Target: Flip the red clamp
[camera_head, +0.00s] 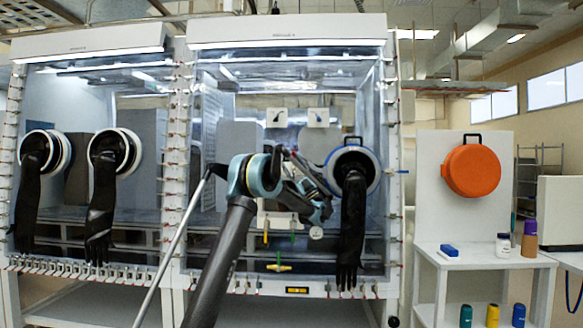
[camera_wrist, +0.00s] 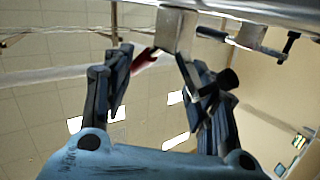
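In the wrist view, a red clamp part (camera_wrist: 147,61) shows between my gripper's fingers (camera_wrist: 152,54), nearer the left finger. The right finger's tip overlaps a pale metal block (camera_wrist: 175,30) in the picture; I cannot tell if they touch. The two fingers stand apart, with a gap between them. In the head view my gripper (camera_head: 318,206) is in front of the right glovebox window, left of a black glove. The red clamp cannot be picked out in the head view, where small red-tipped clamps line the window frames.
Black gloves hang from round ports, one (camera_head: 351,215) close to the right of my gripper. A metal rail (camera_wrist: 262,12) crosses the top of the wrist view, with another clamp (camera_wrist: 250,36) on it. A white side table (camera_head: 480,258) stands at right.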

